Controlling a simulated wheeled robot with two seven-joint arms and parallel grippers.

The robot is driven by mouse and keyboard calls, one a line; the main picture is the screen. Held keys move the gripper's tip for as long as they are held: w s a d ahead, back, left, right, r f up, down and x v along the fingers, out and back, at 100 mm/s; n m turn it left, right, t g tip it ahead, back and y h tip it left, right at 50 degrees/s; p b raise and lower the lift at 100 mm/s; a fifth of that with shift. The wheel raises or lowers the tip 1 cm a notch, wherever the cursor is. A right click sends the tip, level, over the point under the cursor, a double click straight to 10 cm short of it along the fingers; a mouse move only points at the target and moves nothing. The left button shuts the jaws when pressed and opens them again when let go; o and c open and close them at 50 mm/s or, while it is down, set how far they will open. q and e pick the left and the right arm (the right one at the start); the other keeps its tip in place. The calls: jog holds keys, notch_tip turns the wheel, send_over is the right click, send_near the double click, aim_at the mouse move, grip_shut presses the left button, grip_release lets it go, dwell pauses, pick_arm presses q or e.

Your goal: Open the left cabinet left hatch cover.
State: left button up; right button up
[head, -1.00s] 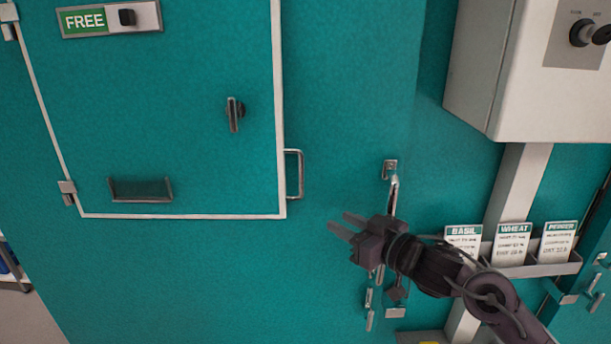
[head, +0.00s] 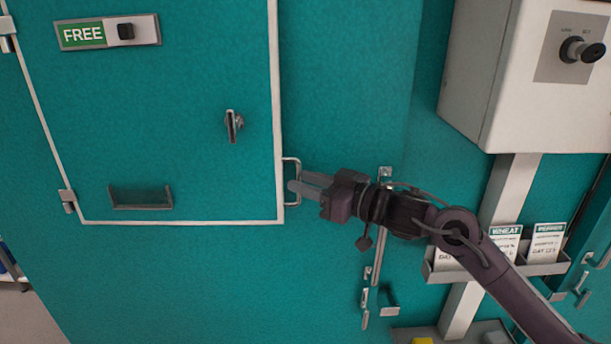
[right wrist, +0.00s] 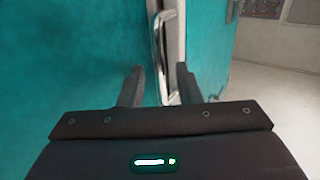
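The left hatch cover (head: 190,165) is a teal panel with a white edge, and it looks shut against the teal cabinet (head: 340,90). Its metal bar handle (head: 297,164) stands at its right edge. My right gripper (head: 305,186) is at the lower part of this handle, reaching in from the right. In the right wrist view, the handle (right wrist: 161,40) runs down between the two spread fingers (right wrist: 160,80). The fingers look open, with gaps to the bar. A small dark latch knob (head: 233,126) sits on the cover. My left gripper is not in view.
A green FREE sign with a black slider (head: 108,32) is on the cover's top. A grey control box (head: 525,90) and a card rack (head: 490,268) are at the right. A vertical metal latch rod (head: 377,255) is behind my right arm.

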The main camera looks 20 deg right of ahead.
jog(key=shift+w+a, duration=0.2)
grip_shut()
jog(key=shift+f, duration=0.1)
